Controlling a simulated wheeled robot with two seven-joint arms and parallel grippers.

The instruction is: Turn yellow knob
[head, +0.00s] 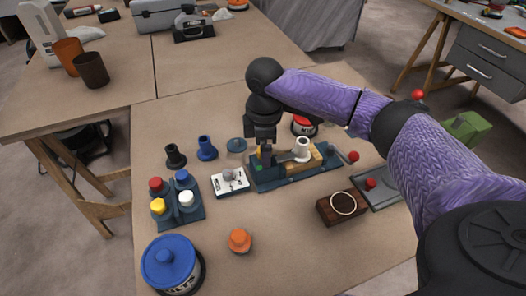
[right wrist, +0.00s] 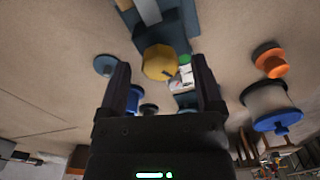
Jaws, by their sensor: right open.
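The yellow knob (right wrist: 159,62) shows in the right wrist view as a rounded yellow shape with a dark mark near its right edge. It lies between the two fingertips in that picture, with a gap on both sides. In the head view my right gripper (head: 263,143) points down over the left part of a blue-grey fixture (head: 284,179). The knob is mostly hidden there behind the fingers. My right gripper is open, its fingers also in the right wrist view (right wrist: 160,72), and I cannot tell how far above the knob it is. My left gripper is not in view.
A white switch box (head: 231,183) stands left of the fixture. A block with several coloured caps (head: 180,210) is farther left. A blue-lidded tin (head: 172,262), an orange knob (head: 239,240) and a brown box (head: 342,207) stand nearer.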

